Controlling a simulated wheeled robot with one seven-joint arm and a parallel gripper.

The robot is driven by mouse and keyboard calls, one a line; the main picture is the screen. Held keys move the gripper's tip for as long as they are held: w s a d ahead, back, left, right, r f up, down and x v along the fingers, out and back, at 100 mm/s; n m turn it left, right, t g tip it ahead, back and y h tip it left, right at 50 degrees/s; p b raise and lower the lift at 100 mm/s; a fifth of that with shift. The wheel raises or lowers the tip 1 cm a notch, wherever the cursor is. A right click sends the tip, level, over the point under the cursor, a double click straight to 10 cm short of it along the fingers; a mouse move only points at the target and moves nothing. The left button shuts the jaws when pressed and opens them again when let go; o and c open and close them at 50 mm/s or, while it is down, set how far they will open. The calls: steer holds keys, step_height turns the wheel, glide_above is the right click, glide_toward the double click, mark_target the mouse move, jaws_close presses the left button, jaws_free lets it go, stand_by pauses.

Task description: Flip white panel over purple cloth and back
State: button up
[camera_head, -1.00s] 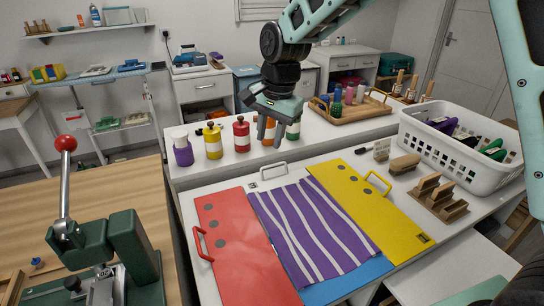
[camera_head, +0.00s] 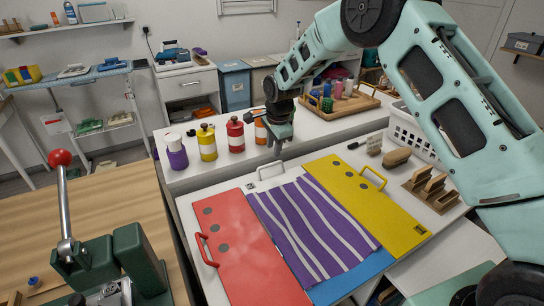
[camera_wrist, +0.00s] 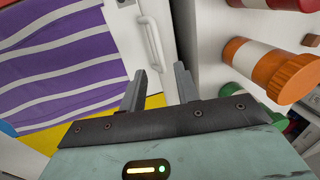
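The purple cloth (camera_head: 310,228) with white stripes lies flat in the middle of a folding board; it also shows in the wrist view (camera_wrist: 60,50). The white panel (camera_head: 266,182) lies at the board's far edge, mostly hidden by the cloth in the head view. Its white handle (camera_head: 266,168) points to the back; the handle also shows in the wrist view (camera_wrist: 151,40). My gripper (camera_head: 277,145) is above and just behind the handle, apart from it. In the wrist view my gripper (camera_wrist: 160,84) has its fingers apart with nothing between them.
The board has a red panel (camera_head: 240,250) on the left, a yellow panel (camera_head: 370,205) on the right and a blue part (camera_head: 355,280) beneath the cloth. Bottles, including a red one (camera_head: 235,135), stand on the shelf behind. A green press (camera_head: 110,265) is at left.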

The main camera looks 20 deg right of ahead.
steer(key=p, duration=0.1)
glide_above(272, 175)
steer(key=shift+w+d+f, duration=0.1)
steer(key=shift+w+f, duration=0.1)
steer(key=shift+f, duration=1.35)
steer(key=shift+w+f, duration=0.15)
steer(key=shift+f, duration=1.35)
jaws_close()
